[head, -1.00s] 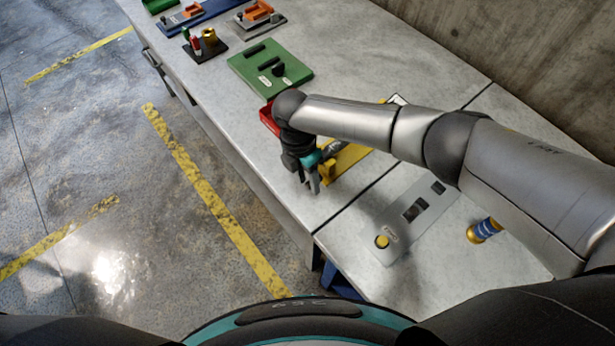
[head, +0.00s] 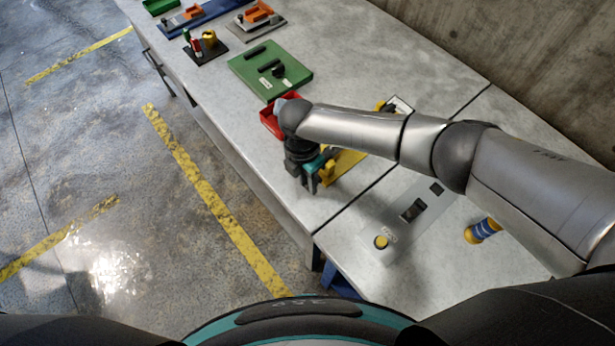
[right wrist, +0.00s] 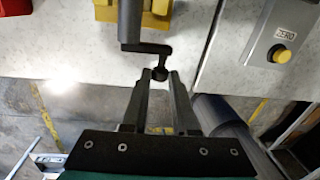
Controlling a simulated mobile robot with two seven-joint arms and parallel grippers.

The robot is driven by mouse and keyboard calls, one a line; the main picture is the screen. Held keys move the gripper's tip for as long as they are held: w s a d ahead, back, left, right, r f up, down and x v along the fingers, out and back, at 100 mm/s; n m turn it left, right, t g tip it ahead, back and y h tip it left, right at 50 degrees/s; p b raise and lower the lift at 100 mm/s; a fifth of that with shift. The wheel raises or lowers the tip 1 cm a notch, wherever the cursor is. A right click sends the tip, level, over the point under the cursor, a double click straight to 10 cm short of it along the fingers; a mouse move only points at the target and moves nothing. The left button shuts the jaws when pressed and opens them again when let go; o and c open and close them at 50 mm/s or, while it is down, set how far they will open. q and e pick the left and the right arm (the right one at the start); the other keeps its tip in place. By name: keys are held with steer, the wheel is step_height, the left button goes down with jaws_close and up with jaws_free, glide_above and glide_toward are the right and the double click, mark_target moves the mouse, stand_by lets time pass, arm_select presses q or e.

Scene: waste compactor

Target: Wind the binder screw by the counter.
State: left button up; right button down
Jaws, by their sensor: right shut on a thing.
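The yellow binder (head: 345,163) stands on the bench, partly hidden by my right arm. In the right wrist view it shows at the top edge (right wrist: 160,12), with a dark screw shaft (right wrist: 130,22) and a crank arm (right wrist: 148,47) pointing right. A round crank knob (right wrist: 160,73) sits at the crank's end. My right gripper (head: 311,184) is at the bench's front edge; in the right wrist view its fingertips (right wrist: 160,78) are shut on the knob. The counter panel (head: 385,223) lies to the right, with dark windows and a yellow button labelled ZERO (right wrist: 283,56). My left gripper is not in view.
A red tray (head: 268,122) sits behind my right wrist. A green board (head: 285,88) and several small fixtures stand farther along the bench. A blue and yellow cylinder (head: 482,231) lies right of the panel. The floor left of the bench is clear.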

steer(key=shift+s+d+f+t+y+p, duration=0.15)
steer(key=shift+s+t+y+p, duration=0.1)
steer(key=shift+t+y+p, duration=0.35)
steer(key=shift+f+t+p, duration=0.25)
steer(key=shift+t+p, duration=0.25)
steer(key=shift+p, duration=0.05)
steer(key=shift+s+f+t+y, duration=0.1)
steer(key=shift+f+t+y, duration=0.25)
steer(key=shift+t+y, duration=0.2)
steer(key=shift+f+t+y, duration=0.35)
steer(key=shift+t+y, duration=0.3)
steer(key=shift+t, duration=0.2)
steer(key=c, duration=0.7)
jaws_free()
steer(key=shift+r, duration=0.1)
